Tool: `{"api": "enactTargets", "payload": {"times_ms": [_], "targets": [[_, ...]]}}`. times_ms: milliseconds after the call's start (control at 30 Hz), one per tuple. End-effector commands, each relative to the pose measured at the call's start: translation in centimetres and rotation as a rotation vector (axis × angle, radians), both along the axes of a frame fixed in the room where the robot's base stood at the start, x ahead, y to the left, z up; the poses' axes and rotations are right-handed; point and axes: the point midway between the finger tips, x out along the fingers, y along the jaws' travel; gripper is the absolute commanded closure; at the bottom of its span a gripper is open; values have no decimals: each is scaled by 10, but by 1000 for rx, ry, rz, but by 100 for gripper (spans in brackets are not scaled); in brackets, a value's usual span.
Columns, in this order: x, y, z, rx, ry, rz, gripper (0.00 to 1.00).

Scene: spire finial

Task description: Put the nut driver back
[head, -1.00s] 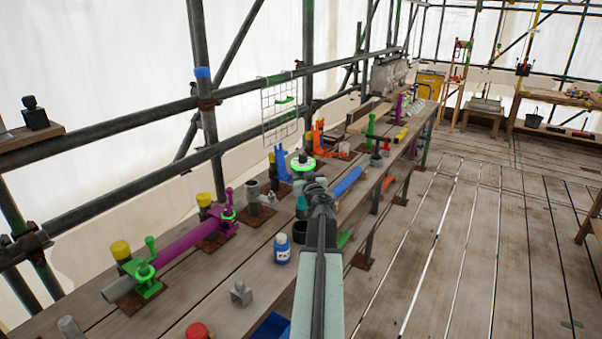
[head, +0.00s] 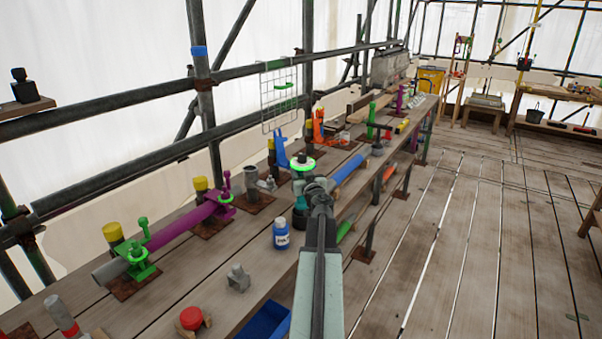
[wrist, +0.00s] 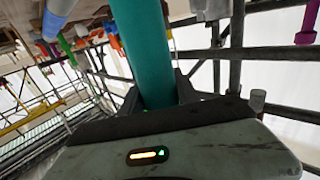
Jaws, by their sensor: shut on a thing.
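My gripper (wrist: 158,98) is shut on a teal cylinder, which I take to be the nut driver (wrist: 142,45). In the wrist view the teal part runs from between the jaws to the top edge. In the head view my gripper is over the workbench, and a teal piece of the nut driver (head: 300,203) shows below it. A dark round cup (head: 299,222) is directly beneath, partly hidden. I cannot tell whether the nut driver's lower end is inside the cup or just above it.
A blue bottle (head: 281,235) stands close in front of the cup. A grey fitting (head: 238,278), a red-topped item (head: 191,318) and a blue tray (head: 264,322) are nearer. A purple pipe (head: 185,231) in clamps lies left. The floor (head: 480,240) to the right is clear.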

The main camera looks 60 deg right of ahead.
Motion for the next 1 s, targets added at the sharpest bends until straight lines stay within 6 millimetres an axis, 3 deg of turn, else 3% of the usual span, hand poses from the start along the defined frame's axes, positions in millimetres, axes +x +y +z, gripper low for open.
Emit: {"api": "enactTargets", "payload": {"times_ms": [400, 800, 833, 900, 1000], "targets": [[0, 0, -32, 1, -1, 0, 100], [-1, -1, -35, 1, -1, -1, 100], [-1, -1, -35, 1, -1, -2, 57], [-1, -1, -35, 1, -1, -2, 37], [-1, -1, -35, 1, -1, -2, 37]]}}
